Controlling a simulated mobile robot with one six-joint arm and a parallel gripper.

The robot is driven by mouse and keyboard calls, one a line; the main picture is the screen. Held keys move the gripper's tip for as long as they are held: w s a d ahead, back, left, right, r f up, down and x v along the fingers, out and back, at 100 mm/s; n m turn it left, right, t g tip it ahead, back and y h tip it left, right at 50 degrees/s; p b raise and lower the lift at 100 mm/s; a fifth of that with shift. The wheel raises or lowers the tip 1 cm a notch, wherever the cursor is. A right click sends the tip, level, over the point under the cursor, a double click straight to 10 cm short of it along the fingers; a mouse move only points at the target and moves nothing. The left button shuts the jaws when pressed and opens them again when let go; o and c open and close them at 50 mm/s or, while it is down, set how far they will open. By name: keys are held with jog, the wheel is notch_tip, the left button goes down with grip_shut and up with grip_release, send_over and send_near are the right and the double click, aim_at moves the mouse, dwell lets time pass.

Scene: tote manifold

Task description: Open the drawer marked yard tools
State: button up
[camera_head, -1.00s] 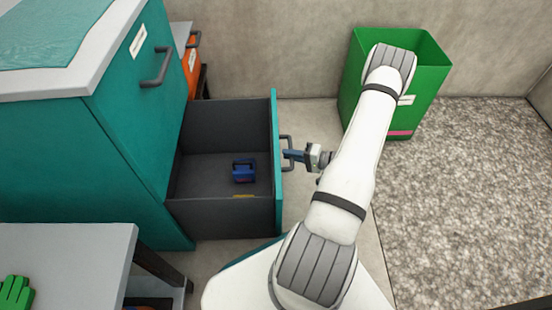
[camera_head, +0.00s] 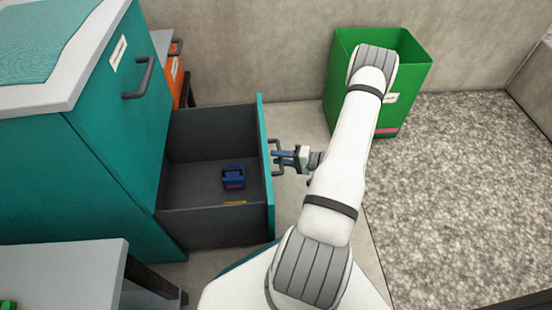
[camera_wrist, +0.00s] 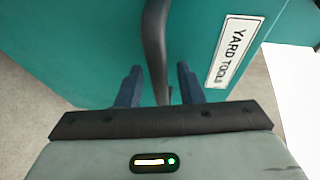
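The yard tools drawer stands pulled well out of the teal cabinet in the head view; its teal front panel (camera_head: 264,165) is in front of a dark open box. Its label (camera_wrist: 234,50) reads YARD TOOLS in the wrist view. The dark bar handle (camera_wrist: 154,42) runs between the two blue fingers of my gripper (camera_wrist: 160,86), with a visible gap on each side. My gripper (camera_head: 286,158) is at the handle (camera_head: 275,157) in the head view, its fingers apart. Inside the drawer are a small blue object (camera_head: 233,178) and a yellow piece (camera_head: 235,203).
Another handle (camera_head: 140,80) is on the closed upper front of the cabinet (camera_head: 110,150). A grey table (camera_head: 70,275) stands at lower left. A green bin (camera_head: 350,95) stands by the back wall, and an orange container (camera_head: 175,75) is behind the cabinet. Gravelly floor (camera_head: 450,190) is clear at right.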

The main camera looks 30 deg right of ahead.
jog(key=p+v, duration=0.2)
jog(key=v, duration=0.5)
jog(key=shift+s+d, duration=0.25)
jog(key=shift+r, duration=0.2)
jog(key=a+r+n+g+p, duration=0.2)
jog(key=a+r+g+p, duration=0.25)
jog(key=r, duration=0.65)
jog(key=a+r+n+g+p, duration=0.25)
jog(key=a+r+p, duration=0.3)
jog(key=r, duration=0.65)
jog(key=a+r+n+g+p, duration=0.2)
jog(key=a+r+g+p, duration=0.3)
jog(key=r, duration=0.6)
jog(key=s+a+r+t+h+p, duration=0.1)
jog(key=s+a+r+h+p, duration=0.2)
jog(key=r+p, duration=0.3)
jog(key=s+a+r+n+t+h+p, duration=0.1)
jog(key=s+a+r+h+p, duration=0.2)
jog(key=r, duration=1.4)
jog(key=s+a+r+n+h+p, duration=0.1)
jog(key=s+a+r+h+p, duration=0.2)
jog(key=r+p, duration=0.8)
jog(key=shift+s+r+t+h, duration=0.4)
jog(key=shift+r+h, duration=0.05)
jog(key=shift+h, duration=0.45)
jog(key=shift+s, duration=0.1)
